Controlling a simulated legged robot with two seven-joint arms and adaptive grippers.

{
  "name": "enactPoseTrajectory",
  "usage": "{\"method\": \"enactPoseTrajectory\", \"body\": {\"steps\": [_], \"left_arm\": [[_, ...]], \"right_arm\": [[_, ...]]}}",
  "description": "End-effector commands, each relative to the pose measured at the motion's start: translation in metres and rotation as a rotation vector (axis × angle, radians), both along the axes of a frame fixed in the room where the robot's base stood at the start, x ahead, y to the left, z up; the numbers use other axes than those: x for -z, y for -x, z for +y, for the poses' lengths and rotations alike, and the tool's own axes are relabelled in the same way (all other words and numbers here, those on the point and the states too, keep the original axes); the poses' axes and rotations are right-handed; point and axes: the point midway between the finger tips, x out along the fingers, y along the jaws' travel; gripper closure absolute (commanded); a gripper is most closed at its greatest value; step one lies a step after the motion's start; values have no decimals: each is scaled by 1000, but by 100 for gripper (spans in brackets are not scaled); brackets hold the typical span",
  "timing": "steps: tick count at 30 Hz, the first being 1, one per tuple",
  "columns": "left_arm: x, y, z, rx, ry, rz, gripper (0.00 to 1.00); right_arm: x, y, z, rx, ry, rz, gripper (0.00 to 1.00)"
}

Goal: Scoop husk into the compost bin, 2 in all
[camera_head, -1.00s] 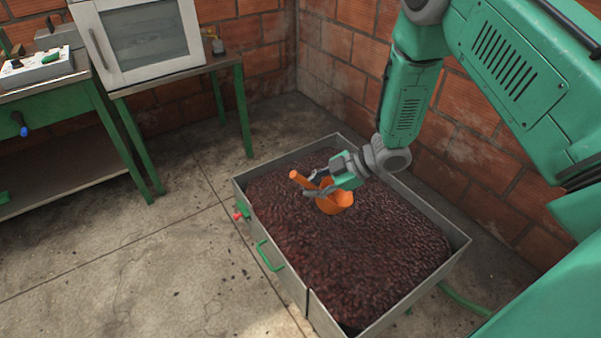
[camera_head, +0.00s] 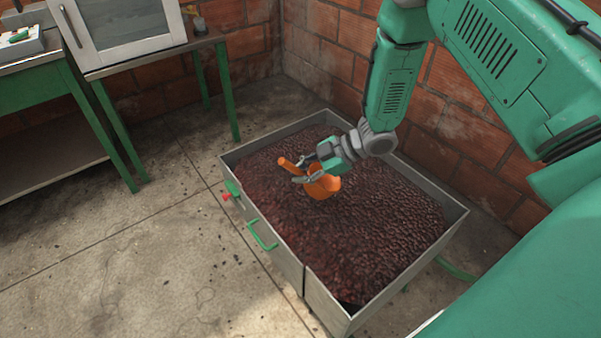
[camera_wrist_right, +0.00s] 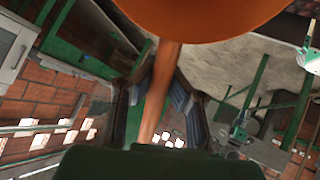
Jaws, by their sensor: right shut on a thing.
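An orange scoop (camera_head: 322,186) is in my right gripper (camera_head: 312,173), whose fingers are shut on its handle. In the head view the scoop is over the husk, and I cannot tell whether it touches it. The dark reddish-brown husk (camera_head: 350,235) fills a large grey metal box (camera_head: 284,252). In the right wrist view the scoop's handle (camera_wrist_right: 160,92) runs between the fingers and its bowl fills the top; the inside of the bowl is hidden. My left gripper is not in view. I see no compost bin that I can make out.
The box has a green handle (camera_head: 262,236) on its left side. A green-legged table (camera_head: 150,62) bears a white cabinet (camera_head: 128,30) at the upper left, beside a green workbench (camera_head: 40,92). Brick walls stand behind.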

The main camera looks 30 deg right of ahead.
Motion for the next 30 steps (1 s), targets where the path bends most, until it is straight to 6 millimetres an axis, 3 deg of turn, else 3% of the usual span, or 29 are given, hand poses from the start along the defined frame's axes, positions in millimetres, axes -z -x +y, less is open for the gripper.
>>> {"method": "enactPoseTrajectory", "body": {"steps": [3, 30], "left_arm": [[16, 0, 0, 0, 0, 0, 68], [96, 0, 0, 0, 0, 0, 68]], "right_arm": [[18, 0, -2, 1, -3, 0, 100], [105, 0, -2, 0, -1, 0, 100]]}}
